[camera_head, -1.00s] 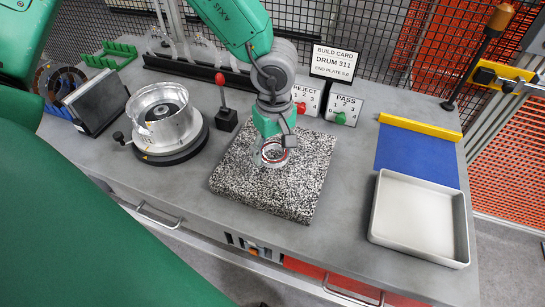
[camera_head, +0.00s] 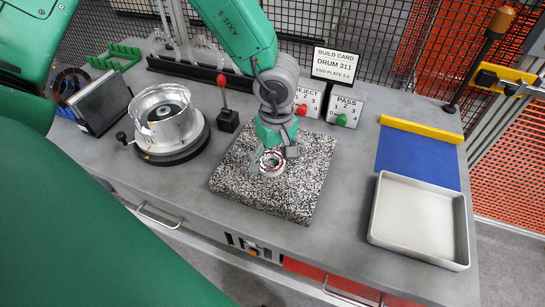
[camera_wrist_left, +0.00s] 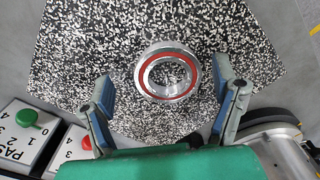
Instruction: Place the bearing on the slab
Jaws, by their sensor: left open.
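The bearing (camera_head: 271,162), a silver ring with a red band, lies flat on the black-and-white speckled slab (camera_head: 283,195). In the left wrist view the bearing (camera_wrist_left: 167,74) rests on the slab (camera_wrist_left: 75,50), with slab showing through its hole. My left gripper (camera_head: 271,157) is over the slab at the bearing. In the left wrist view my left gripper (camera_wrist_left: 171,84) is open, with one finger on each side of the bearing and gaps between. My right gripper is not in view.
A silver drum on a black turntable (camera_head: 176,151) and a red-knobbed lever (camera_head: 226,115) stand left of the slab. REJECT and PASS boxes (camera_head: 344,109) stand behind it. A blue mat (camera_head: 415,160) and an empty pale tray (camera_head: 419,220) lie to the right. The bench between slab and tray is clear.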

